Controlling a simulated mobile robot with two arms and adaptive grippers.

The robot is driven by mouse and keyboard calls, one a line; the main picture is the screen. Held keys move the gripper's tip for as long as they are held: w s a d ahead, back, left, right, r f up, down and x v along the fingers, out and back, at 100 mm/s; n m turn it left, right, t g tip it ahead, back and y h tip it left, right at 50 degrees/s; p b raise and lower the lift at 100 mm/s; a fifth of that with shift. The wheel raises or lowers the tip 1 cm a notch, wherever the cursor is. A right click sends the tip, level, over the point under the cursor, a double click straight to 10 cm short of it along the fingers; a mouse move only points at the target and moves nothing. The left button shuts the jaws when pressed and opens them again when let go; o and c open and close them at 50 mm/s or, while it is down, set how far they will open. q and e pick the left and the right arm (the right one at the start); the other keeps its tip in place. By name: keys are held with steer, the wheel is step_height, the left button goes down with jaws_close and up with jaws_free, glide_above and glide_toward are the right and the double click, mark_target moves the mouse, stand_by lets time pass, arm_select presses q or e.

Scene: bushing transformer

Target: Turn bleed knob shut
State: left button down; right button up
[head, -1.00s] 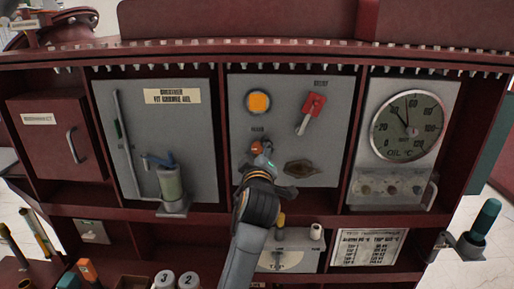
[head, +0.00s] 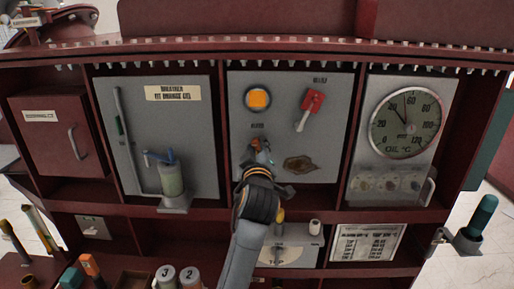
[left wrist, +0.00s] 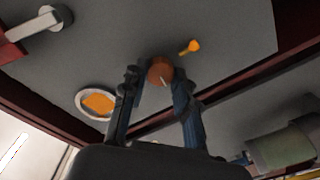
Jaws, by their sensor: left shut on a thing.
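The bleed knob (head: 257,143), a small round orange-brown knob, is on the grey middle panel (head: 335,150) below the orange round lamp. In the left wrist view the knob (left wrist: 160,71) sits between my two fingertips, with a light line mark on its face. My left gripper (head: 262,156) reaches up from below and is shut on the knob. It also shows in the left wrist view (left wrist: 159,80). The gripper partly hides the knob in the head view. A small yellow-orange piece (left wrist: 190,47) stands on the panel beside the knob. My right gripper is not in view.
A red-based lever switch (head: 311,103) is up and right of the gripper; a brown oval plate (head: 300,164) is close at its right. The orange lamp (head: 258,98) is above. A dial gauge (head: 405,123) and breather cylinder (head: 171,181) flank the panel.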

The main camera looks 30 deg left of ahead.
arm_select(q)
steer(key=m+p, duration=0.1)
steer(key=m, duration=0.2)
steer(key=shift+r+m, duration=0.15)
steer(key=shift+m, duration=0.15)
steer(key=m+p, duration=0.2)
steer(key=m, duration=0.2)
steer(key=shift+r+m, duration=0.1)
steer(key=shift+m, duration=0.2)
steer(key=m+p, duration=0.2)
steer(key=m, duration=0.2)
steer(key=shift+m+t, duration=0.3)
steer(key=shift+t, duration=0.1)
steer(key=shift+m+p, duration=1.2)
steer(key=shift+m, duration=0.9)
steer(key=c, duration=1.2)
jaws_free()
steer(key=shift+o, duration=0.9)
steer(key=shift+w+a+f, duration=0.1)
steer(key=shift+w+f, duration=0.05)
steer(key=shift+f, duration=0.1)
